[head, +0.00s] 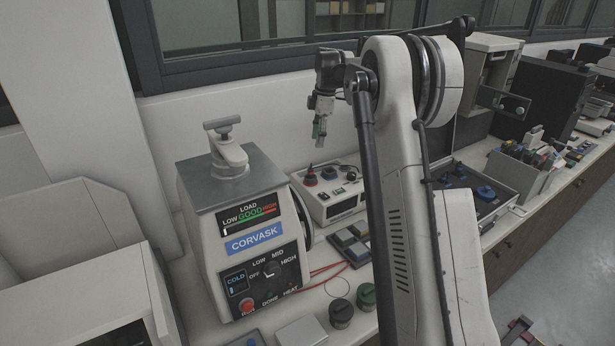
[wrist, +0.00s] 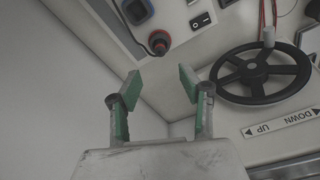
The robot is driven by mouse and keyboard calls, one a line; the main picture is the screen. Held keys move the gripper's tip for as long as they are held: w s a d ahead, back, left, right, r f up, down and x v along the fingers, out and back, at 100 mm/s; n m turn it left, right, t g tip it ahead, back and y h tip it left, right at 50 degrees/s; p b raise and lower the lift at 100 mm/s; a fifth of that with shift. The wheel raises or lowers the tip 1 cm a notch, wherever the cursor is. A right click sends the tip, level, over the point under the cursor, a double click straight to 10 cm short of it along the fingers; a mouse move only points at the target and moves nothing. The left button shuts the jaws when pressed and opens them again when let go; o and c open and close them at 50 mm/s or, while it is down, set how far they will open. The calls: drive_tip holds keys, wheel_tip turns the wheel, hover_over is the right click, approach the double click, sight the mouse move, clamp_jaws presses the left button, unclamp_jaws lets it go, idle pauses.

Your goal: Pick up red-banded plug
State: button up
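A dark, round piece with a red-orange band (wrist: 159,40), which looks like the red-banded plug, sits on a white instrument box (wrist: 178,18) in the wrist view. In the head view a dark piece with red on it (head: 310,177) stands at the left of the same box's top (head: 347,206); its detail is too small to tell. My gripper (head: 319,130) hangs above and behind the box in the head view. In the wrist view my gripper (wrist: 160,85) has its green-padded fingers wide apart with nothing between them. The banded piece lies beyond the fingertips, not touching them.
The CORVASK press (head: 250,225) stands left of the box, its black handwheel (wrist: 260,73) near the right finger in the wrist view.

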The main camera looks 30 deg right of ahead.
hover_over(311, 169)
drive_tip(key=d, duration=0.1)
drive_tip(key=f, duration=0.7)
drive_tip(key=shift+s+d+f+p, duration=0.1)
drive_tip(key=shift+s+p, duration=0.1)
drive_tip(key=shift+p, duration=0.1)
drive_tip(key=f, duration=0.3)
drive_tip(key=a+f+p, duration=0.1)
drive_tip(key=shift+w+a+f, duration=0.1)
drive_tip(key=shift+w+f, duration=0.05)
drive_tip(key=shift+w, duration=0.1)
drive_tip(key=shift+f, duration=0.5)
clamp_jaws()
